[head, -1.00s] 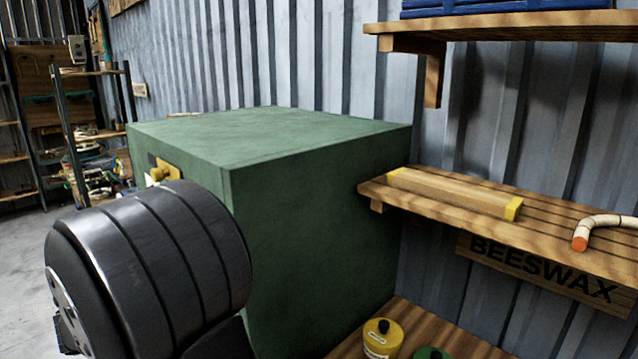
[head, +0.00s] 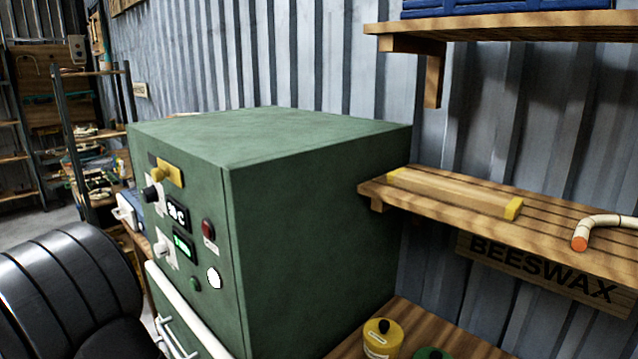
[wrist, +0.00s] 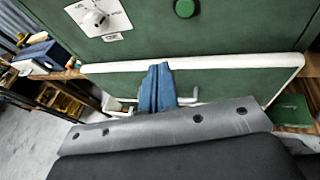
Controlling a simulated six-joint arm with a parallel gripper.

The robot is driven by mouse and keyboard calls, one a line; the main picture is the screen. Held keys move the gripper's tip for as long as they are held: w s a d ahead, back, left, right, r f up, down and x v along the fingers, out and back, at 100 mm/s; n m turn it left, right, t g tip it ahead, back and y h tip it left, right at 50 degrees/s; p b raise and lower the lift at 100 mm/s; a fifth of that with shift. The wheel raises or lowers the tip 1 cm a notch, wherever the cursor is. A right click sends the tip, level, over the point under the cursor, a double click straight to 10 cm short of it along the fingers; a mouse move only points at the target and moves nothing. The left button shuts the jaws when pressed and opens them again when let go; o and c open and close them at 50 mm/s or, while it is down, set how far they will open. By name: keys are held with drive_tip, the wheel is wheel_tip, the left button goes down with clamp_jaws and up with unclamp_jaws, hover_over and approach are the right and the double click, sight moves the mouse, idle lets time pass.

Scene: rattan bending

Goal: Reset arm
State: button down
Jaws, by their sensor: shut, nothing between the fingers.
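My gripper (wrist: 158,72) shows in the wrist view as two blue fingers pressed together, with nothing between them. The fingers are in front of the green door (wrist: 235,87) of the machine, overlapping its white top edge and handle in the picture; I cannot tell whether they touch. In the head view the gripper is out of sight, and only a dark rounded part of my arm (head: 70,285) shows at the lower left, in front of the green cabinet (head: 310,225).
The cabinet front has knobs, lit displays and a red button (head: 208,229). A wooden shelf (head: 440,206) on the right wall holds a wooden block (head: 450,192) and a bent pale rod (head: 606,221) with an orange end. A yellow pot (head: 383,338) stands on the lower shelf.

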drive_tip(key=s+a+m+h, duration=0.3)
drive_tip(key=s+h, duration=0.1)
drive_tip(key=h, duration=0.2)
drive_tip(key=x, duration=0.9)
drive_tip(key=s+a+f+m, duration=0.1)
drive_tip(key=s+a, duration=0.3)
drive_tip(key=a, duration=0.3)
drive_tip(key=shift+a+g, duration=0.2)
drive_tip(key=shift+g, duration=0.1)
drive_tip(key=shift+s+f, duration=0.1)
drive_tip(key=shift+s, duration=0.15)
